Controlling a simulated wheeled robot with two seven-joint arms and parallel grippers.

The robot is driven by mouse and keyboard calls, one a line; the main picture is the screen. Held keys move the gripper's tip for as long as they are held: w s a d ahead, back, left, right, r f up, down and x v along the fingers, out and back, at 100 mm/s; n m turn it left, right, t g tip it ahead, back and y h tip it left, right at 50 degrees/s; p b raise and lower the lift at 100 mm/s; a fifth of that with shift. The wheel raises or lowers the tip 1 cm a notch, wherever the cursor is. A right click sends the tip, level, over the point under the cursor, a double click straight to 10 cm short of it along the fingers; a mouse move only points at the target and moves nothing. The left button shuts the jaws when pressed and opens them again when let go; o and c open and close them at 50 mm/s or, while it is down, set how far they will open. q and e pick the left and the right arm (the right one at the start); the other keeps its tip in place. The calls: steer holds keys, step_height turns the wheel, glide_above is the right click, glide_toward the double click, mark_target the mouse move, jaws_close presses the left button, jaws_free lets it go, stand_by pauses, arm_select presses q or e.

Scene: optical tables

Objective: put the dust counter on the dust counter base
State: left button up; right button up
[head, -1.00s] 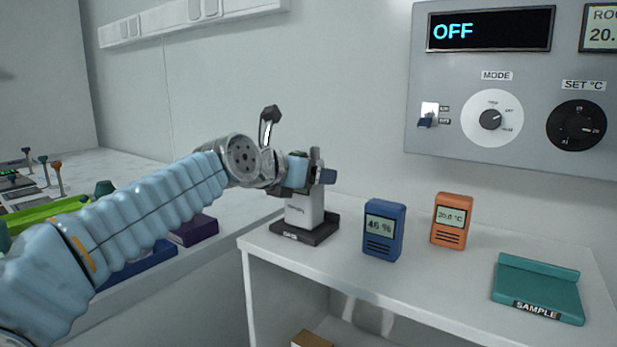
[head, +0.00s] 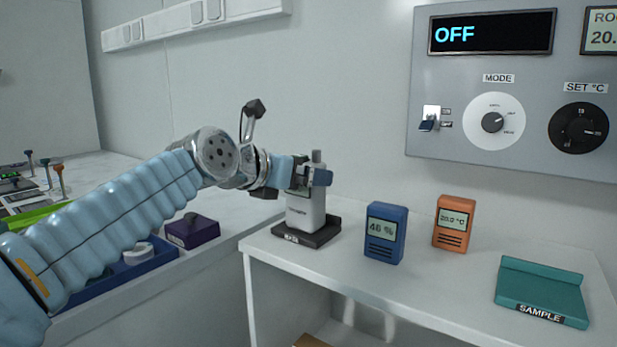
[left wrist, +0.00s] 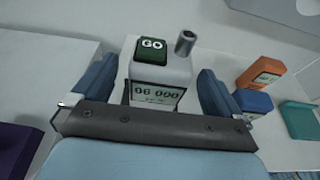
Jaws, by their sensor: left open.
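The dust counter (head: 305,213) is a pale grey upright device. It stands on a black base (head: 325,233) at the left end of the white shelf; the label on the base is too small to read surely. In the left wrist view the counter (left wrist: 170,72) shows a dark green GO button, a metal nozzle and a display. My left gripper (head: 312,176) is open at the counter's upper part, one blue finger on each side, with gaps visible in the wrist view. The fingers partly hide the counter's top in the head view. My right gripper is out of view.
A blue meter (head: 384,233), an orange meter (head: 454,223) and a teal SAMPLE holder (head: 541,290) stand right of the base. A control panel (head: 460,90) is on the wall behind. A purple box (head: 193,231) and a blue tray (head: 130,268) are on the left table.

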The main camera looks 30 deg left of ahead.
arm_select(q)
steer(key=v, duration=0.7)
steer(key=shift+s, duration=0.35)
steer(key=shift+r, duration=0.1)
